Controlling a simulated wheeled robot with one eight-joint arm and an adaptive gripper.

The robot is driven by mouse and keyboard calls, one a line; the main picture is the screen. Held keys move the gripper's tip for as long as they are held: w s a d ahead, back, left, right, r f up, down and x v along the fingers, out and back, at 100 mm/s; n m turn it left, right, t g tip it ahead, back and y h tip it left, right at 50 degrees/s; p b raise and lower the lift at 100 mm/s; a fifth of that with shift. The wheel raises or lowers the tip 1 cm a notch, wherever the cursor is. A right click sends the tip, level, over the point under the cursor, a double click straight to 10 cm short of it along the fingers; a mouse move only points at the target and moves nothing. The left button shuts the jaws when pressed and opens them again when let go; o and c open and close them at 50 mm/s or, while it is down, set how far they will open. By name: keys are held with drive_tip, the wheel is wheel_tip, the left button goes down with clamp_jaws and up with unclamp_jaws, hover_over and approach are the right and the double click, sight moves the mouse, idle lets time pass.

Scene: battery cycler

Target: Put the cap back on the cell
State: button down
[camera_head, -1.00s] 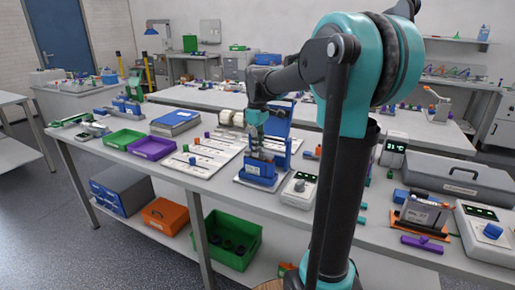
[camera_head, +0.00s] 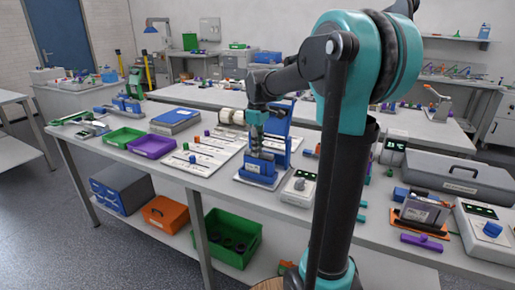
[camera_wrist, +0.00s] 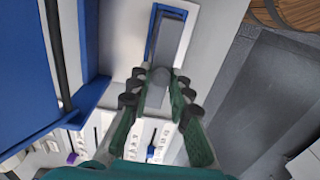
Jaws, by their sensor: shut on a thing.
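My gripper (camera_wrist: 159,92) is shut on a small grey rounded piece, which I take to be the cap (camera_wrist: 158,76); the fingers hide part of it. In the head view my gripper (camera_head: 257,148) points down just above the blue cell holder (camera_head: 257,167) on its pale plate. In the wrist view a blue-framed grey block (camera_wrist: 172,38) lies beyond the fingertips. I cannot tell whether the cap touches anything below it. The cell itself is not clearly distinguishable.
A tall blue stand (camera_head: 278,146) rises close behind the gripper. A white meter (camera_head: 299,188) stands to the right. White strips with small coloured parts (camera_head: 200,150), a purple tray (camera_head: 152,146) and a green tray (camera_head: 122,138) lie to the left.

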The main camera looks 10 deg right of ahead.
drive_tip(key=c, duration=0.8)
unclamp_jaws()
drive_tip(key=shift+c, duration=0.2)
drive_tip(key=shift+r, duration=3.5)
clamp_jaws()
drive_tip(key=shift+f, duration=0.15)
drive_tip(key=shift+f, duration=0.35)
